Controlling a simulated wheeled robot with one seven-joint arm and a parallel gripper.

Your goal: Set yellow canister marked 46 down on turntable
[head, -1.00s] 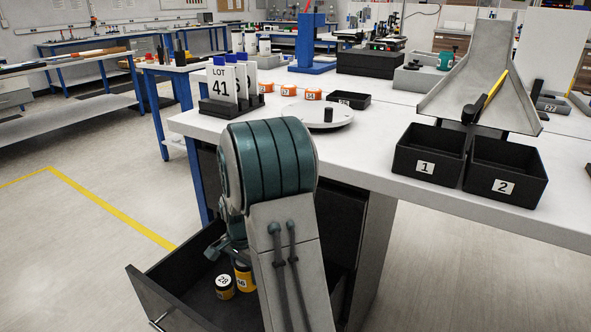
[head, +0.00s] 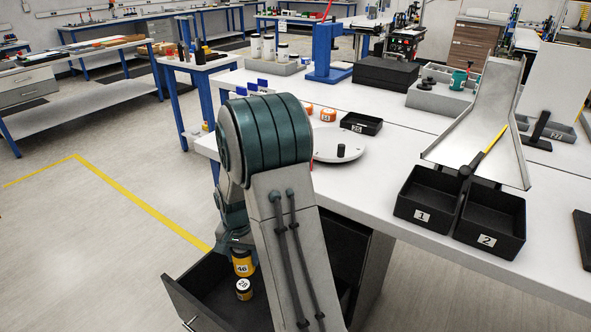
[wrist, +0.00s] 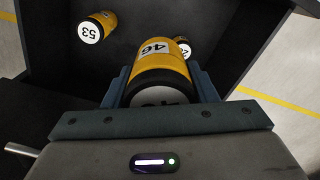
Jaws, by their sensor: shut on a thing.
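The yellow canister marked 46 (head: 243,265) is held upright, or nearly so, by my gripper (head: 238,246) over the open drawer. In the wrist view the canister (wrist: 160,75) sits between the two fingers of my gripper (wrist: 163,88), which are shut on it. The turntable (head: 327,148), a round white plate with a black knob, lies on the white bench, up and right of my gripper. My arm hides part of its left side. The canister marked 28 (head: 244,289) stands in the drawer. A canister marked 53 (wrist: 95,28) shows in the wrist view.
The black drawer (head: 179,303) stands open below the bench. Beside the turntable are a small black tray (head: 361,124) and orange pucks (head: 328,115). Two black bins, 1 (head: 421,216) and 2 (head: 487,240), stand at the bench's front edge below a grey chute (head: 485,115).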

